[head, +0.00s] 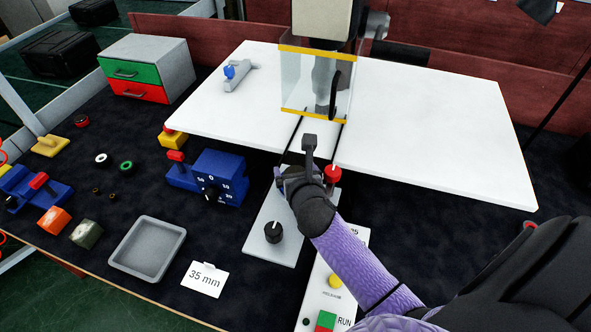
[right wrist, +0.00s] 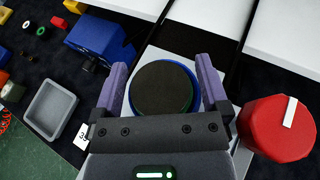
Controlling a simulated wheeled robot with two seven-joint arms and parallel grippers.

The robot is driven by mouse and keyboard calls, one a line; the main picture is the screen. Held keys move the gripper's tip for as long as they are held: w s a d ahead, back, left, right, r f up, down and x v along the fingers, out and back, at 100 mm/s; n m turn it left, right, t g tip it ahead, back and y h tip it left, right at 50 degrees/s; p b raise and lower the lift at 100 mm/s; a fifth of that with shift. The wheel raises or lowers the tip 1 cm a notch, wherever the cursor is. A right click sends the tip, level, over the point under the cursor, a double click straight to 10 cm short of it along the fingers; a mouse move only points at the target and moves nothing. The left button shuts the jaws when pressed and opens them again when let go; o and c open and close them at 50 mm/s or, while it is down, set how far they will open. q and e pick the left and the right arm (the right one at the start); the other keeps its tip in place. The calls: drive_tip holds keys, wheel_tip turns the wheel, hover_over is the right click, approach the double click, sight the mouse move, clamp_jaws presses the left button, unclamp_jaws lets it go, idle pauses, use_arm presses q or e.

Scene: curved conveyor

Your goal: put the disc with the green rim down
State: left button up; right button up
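In the right wrist view a round disc (right wrist: 160,86) with a dark flat top lies between the purple fingers. A thin green rim shows at its lower right edge, and a blue ring shows around or under it. My right gripper (right wrist: 161,68) has one finger on each side of the disc; whether they press on it I cannot tell. In the head view my right gripper (head: 305,172) is over the pale plate, left of the red knob (head: 332,174), and hides the disc. My left gripper is not in view.
The red knob (right wrist: 280,128) is close to the right finger. A black knob (head: 273,232) stands on the pale plate (head: 262,252). A blue dial unit (head: 222,168), a grey tray (head: 148,248) and a small green ring (head: 126,166) are to the left. A clear guard (head: 300,85) stands behind.

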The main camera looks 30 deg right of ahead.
drive_tip(key=shift+r, duration=0.1)
drive_tip(key=shift+s+a+r, duration=0.15)
drive_tip(key=shift+s, duration=0.2)
drive_tip(key=p+v, duration=0.3)
drive_tip(key=v, duration=0.7)
drive_tip(key=shift+s+a, duration=0.15)
drive_tip(key=shift+s, duration=0.2)
drive_tip(key=shift+s+r, duration=0.1)
drive_tip(key=shift+s, duration=0.05)
